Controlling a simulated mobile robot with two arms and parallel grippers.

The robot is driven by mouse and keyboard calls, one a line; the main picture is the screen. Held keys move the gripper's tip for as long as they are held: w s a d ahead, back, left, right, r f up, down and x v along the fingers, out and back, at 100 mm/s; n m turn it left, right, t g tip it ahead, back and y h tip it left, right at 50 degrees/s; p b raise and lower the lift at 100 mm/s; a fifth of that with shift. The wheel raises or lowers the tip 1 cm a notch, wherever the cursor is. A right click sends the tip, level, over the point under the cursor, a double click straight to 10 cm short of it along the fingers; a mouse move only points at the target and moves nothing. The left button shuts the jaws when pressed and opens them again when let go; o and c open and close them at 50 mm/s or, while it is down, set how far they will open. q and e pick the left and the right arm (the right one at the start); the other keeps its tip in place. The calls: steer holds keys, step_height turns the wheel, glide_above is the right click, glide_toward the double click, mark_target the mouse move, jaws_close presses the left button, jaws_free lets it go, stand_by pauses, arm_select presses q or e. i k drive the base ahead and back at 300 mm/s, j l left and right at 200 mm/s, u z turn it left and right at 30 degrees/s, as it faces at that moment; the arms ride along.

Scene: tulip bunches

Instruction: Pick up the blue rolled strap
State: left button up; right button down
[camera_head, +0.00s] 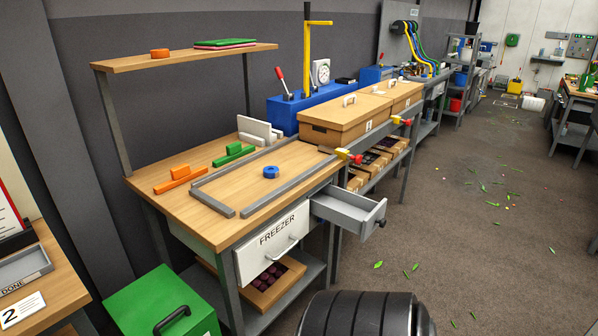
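The blue rolled strap (271,172) is a small round coil with a dark centre. It lies on the wooden top of the workbench (185,205), in the area bordered by grey rails (290,188). Nothing covers it. Neither of my grippers shows in the head view.
A grey drawer (349,211) stands pulled out at the bench's right, beside a white FREEZER drawer front (272,243). Orange blocks (178,181) and green blocks (234,154) lie left of the strap. A shelf (190,57) overhangs the bench's back. A green box (160,305) stands in front.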

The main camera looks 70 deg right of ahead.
mark_target(270, 172)
steer(key=l+z, duration=0.1)
steer(key=z, duration=2)
steer(key=i+l+u, duration=0.35)
steer(key=i+l, duration=0.75)
